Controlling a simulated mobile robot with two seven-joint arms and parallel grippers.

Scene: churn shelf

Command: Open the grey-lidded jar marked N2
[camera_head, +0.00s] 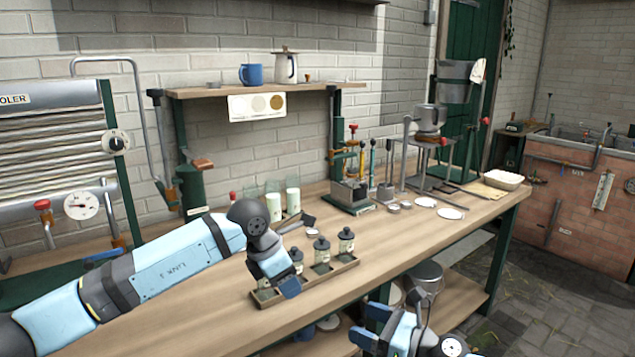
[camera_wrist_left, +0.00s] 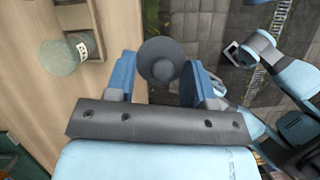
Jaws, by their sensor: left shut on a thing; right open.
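My left gripper (camera_head: 280,287) is at the left end of a shallow compartment tray (camera_head: 312,287), low over the bench. In the left wrist view its blue fingers (camera_wrist_left: 160,88) are shut on a round grey lid (camera_wrist_left: 160,62) with a centre knob. The lid hides what is under it, so I cannot tell whether a jar is attached. A pale jar (camera_wrist_left: 62,57) with a small label stands beside it; I cannot read the mark surely. Dark-lidded jars (camera_head: 321,251) (camera_head: 346,241) stand upright in the tray. My right gripper (camera_head: 372,327) is open and empty, in front of the bench.
White-filled glasses (camera_head: 293,201) stand behind the tray. A press (camera_head: 352,188) and small white dishes (camera_head: 450,213) are further right on the bench (camera_head: 420,240). A metal pot (camera_head: 427,274) is on the lower shelf. The bench top right of the tray is mostly clear.

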